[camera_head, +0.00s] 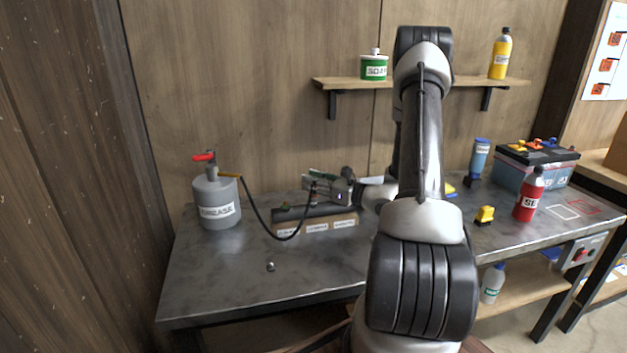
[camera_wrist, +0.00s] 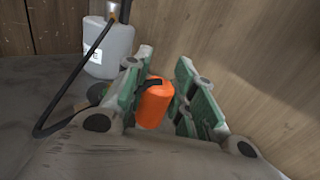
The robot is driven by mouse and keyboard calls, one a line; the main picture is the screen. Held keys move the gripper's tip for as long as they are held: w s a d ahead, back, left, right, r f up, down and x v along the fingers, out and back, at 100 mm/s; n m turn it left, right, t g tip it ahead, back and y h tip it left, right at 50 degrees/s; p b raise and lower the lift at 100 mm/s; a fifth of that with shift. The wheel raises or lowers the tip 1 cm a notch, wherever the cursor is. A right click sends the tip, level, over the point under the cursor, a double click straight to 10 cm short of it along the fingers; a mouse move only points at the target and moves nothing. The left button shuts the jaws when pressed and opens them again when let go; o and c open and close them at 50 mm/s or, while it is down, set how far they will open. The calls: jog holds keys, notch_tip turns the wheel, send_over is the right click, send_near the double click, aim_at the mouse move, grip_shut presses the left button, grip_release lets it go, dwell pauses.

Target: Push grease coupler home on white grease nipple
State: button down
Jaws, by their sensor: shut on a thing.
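My gripper (camera_wrist: 160,95) shows in the wrist view with green-lined fingers on both sides of an orange cylinder, which I take for the grease coupler (camera_wrist: 154,106). It is shut on it. In the head view my gripper (camera_head: 336,190) is low over the right part of a dark bar (camera_head: 300,213) on a labelled block (camera_head: 317,226). A black hose (camera_head: 258,218) runs from the grey grease pot (camera_head: 217,205) to my gripper. A green nipple (camera_head: 285,205) stands on the bar's left part. The white nipple is not visible, so I cannot tell whether the coupler touches it.
The pot also shows in the wrist view (camera_wrist: 108,50), close to the left finger. A small metal piece (camera_head: 271,267) lies on the bench (camera_head: 225,285) in front. The bench's front left is mostly clear.

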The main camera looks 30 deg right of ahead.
jog(key=shift+f, duration=0.15)
jog(key=c, duration=1.1)
grip_release()
jog(key=v, duration=1.2)
